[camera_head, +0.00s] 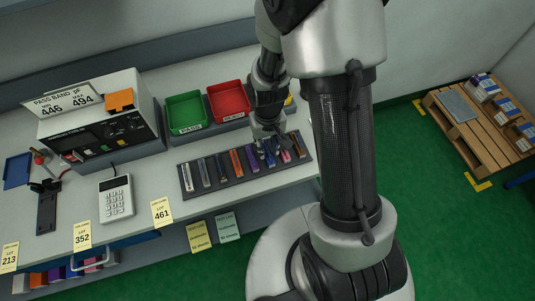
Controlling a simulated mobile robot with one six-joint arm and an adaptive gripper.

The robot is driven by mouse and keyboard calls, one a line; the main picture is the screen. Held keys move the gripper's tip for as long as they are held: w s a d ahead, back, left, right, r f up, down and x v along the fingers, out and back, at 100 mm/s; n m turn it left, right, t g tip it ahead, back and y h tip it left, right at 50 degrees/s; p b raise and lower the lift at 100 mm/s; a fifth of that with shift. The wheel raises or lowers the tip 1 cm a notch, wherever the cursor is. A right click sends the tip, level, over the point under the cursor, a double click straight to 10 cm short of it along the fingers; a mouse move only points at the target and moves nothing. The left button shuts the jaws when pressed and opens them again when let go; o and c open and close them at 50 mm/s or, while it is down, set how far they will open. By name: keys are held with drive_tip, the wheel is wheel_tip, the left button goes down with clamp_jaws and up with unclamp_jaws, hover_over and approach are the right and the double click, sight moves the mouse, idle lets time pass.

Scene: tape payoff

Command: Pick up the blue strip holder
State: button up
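A dark rack (241,178) on the grey-white bench holds a row of several narrow strip holders in different colours. A blue strip holder (269,158) is in the right part of the row, partly hidden by my gripper. An orange-brown holder (237,162) is to the left, and a pinkish-red one (285,155) is just to the right. My gripper (267,146) points down over the right part of the rack, at or just above the blue holder. The fingers are small and dark here, so I cannot tell whether they are open or closed on it.
A green tray (187,110) and a red tray (229,100) stand behind the rack. A meter box (100,125) and a keypad device (116,198) are to the left. Lot labels hang at the bench's front edge. A wooden pallet (470,135) with boxes stands right on green floor.

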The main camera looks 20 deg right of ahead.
drive_tip(key=shift+f, duration=0.55)
drive_tip(key=shift+r, duration=0.1)
drive_tip(key=shift+c, duration=0.3)
clamp_jaws()
